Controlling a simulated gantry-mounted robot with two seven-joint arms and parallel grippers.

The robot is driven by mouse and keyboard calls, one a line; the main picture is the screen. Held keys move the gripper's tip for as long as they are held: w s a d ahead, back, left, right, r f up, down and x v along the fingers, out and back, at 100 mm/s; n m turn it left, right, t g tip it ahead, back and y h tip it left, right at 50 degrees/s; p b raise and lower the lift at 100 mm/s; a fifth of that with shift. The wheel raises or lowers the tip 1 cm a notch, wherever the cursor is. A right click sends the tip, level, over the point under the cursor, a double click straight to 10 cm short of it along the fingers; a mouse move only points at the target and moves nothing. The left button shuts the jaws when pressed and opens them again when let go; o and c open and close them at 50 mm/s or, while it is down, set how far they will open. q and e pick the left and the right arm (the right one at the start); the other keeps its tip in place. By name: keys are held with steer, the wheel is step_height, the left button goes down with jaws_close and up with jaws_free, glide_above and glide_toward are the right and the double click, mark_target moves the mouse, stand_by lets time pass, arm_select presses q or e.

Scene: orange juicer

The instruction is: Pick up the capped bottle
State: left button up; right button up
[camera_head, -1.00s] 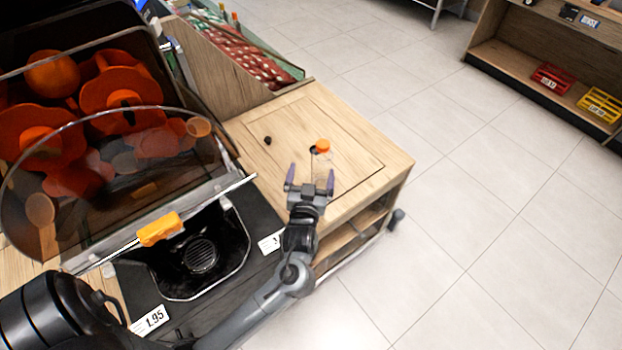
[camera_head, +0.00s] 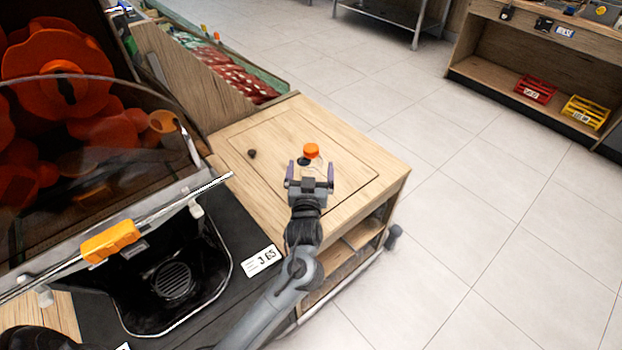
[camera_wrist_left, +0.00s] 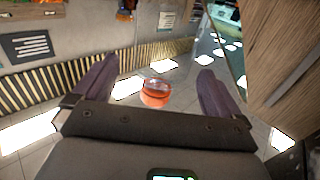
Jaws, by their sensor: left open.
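The capped bottle has an orange cap (camera_head: 311,150) and stands on the wooden counter top (camera_head: 350,146) right of the juicer. Its clear body is mostly hidden behind my left gripper. In the left wrist view the orange cap (camera_wrist_left: 156,92) shows between the open fingers, beyond the gripper's palm. I cannot tell whether a finger touches the bottle. My right gripper is not in view.
The juicer (camera_head: 75,120) with its clear cover and orange drums stands at the left. A small dark knob or hole (camera_head: 252,153) is on the counter left of the bottle. A wooden partition (camera_head: 185,80) rises behind. Open floor lies to the right.

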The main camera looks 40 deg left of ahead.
arm_select(q)
steer(key=shift+w+a+f+b, duration=0.1)
steer(key=shift+w+a+b, duration=0.25)
steer(key=shift+w+b, duration=0.1)
steer(key=b+x, duration=0.1)
steer(key=x, duration=0.3)
steer(key=shift+a, duration=0.1)
steer(key=c, duration=1.3)
steer(key=shift+r, duration=0.3)
